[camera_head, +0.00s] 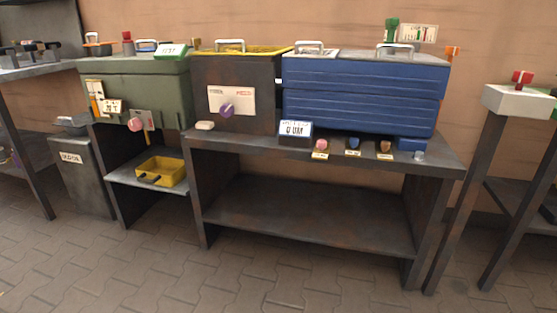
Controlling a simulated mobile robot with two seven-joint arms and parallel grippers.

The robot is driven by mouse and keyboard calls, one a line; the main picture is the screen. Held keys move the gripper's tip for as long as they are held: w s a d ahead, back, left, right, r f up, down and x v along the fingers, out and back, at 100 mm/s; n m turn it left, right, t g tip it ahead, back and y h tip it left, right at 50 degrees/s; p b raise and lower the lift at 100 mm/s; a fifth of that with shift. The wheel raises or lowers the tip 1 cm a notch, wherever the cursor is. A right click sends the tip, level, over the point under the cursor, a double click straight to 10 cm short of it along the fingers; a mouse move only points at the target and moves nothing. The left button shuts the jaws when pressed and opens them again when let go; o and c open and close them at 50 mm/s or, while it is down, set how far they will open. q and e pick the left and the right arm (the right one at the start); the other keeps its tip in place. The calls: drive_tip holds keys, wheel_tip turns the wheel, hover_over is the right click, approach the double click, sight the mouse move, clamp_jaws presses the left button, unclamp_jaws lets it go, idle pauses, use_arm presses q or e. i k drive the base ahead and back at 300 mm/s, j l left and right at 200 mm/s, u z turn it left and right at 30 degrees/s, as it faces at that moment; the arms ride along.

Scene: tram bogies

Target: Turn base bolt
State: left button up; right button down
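Nothing in view is clearly marked as the base bolt. A small grey bolt-like piece (419,156) sits at the front right of the dark workbench (320,146). A purple knob (227,110) is on the white plate of the brown box (245,78). A pink knob (136,124) is on the front of the green box (160,82). I cannot tell whether any of these is the base bolt. Neither of my grippers shows.
A blue ribbed chest (360,95) stands on the bench behind a sign and several small coloured pieces. A yellow tray (165,165) is on a low shelf at left. A grey bin (82,170) stands beside it. The paved floor in front (150,270) is clear.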

sight(419, 157)
drive_tip(key=i+l+u, duration=0.1)
drive_tip(key=i+l, duration=0.2)
drive_tip(key=i+l+u, duration=0.1)
drive_tip(key=i+l, duration=0.2)
drive_tip(key=i+l+u, duration=0.15)
drive_tip(key=l, duration=0.35)
drive_tip(key=i+l+u, duration=0.1)
drive_tip(key=i+l, duration=0.25)
drive_tip(key=i+l+u, duration=0.1)
drive_tip(key=l, duration=0.4)
drive_tip(key=i, duration=0.1)
